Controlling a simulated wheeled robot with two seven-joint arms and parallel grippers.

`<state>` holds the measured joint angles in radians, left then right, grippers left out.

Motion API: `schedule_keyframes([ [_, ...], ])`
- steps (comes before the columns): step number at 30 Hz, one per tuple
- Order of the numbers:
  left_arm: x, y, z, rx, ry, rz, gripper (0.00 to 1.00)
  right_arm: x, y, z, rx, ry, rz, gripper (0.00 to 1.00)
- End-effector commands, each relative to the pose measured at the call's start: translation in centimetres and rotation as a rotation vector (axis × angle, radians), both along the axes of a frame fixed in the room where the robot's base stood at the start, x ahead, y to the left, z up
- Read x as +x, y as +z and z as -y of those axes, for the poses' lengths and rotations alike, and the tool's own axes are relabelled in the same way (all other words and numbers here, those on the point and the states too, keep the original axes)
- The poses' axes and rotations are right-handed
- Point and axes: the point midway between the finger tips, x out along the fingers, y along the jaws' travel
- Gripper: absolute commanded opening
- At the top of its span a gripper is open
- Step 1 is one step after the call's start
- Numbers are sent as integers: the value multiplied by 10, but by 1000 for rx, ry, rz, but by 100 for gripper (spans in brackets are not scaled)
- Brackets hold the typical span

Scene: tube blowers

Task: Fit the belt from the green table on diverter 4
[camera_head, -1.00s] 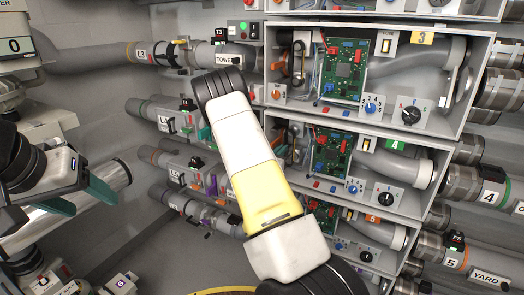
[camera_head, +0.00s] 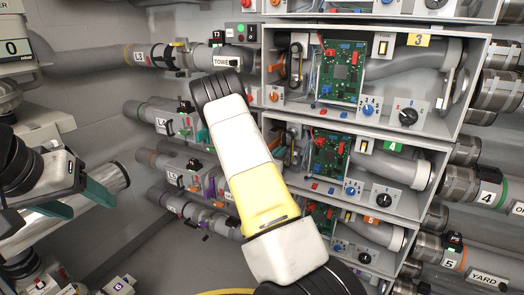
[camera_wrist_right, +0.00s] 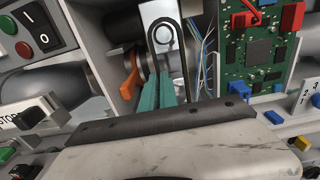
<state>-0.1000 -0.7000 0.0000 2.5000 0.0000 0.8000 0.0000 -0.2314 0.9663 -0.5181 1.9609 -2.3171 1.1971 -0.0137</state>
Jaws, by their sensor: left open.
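Diverter 4, with the green label 4 (camera_head: 396,146), is the open box in the middle of the stack in the head view. In the right wrist view, the teal fingers of my right gripper (camera_wrist_right: 157,92) are close together before a light plate. A dark belt-like loop (camera_wrist_right: 165,20) shows at this plate, just beyond the fingertips. I cannot tell whether the fingers hold it. My left gripper (camera_head: 73,205) is open at the far left, away from the diverters. The green table is not in view.
Diverter 3 (camera_head: 423,39) is above and diverter 5 (camera_head: 370,220) below. In the right wrist view, an orange lever (camera_wrist_right: 130,74) is left of the fingers and a green circuit board (camera_wrist_right: 255,50) is to the right. Labelled pipes run along the left wall.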

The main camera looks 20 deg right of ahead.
Motion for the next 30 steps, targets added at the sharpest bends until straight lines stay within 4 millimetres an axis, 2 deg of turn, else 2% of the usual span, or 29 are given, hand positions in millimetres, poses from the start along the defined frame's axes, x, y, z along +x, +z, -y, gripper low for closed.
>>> schedule_keyframes([
  [30, 0, 0, 0, 0, 0, 0, 61, 13, 0, 16, 0, 0, 0, 0],
])
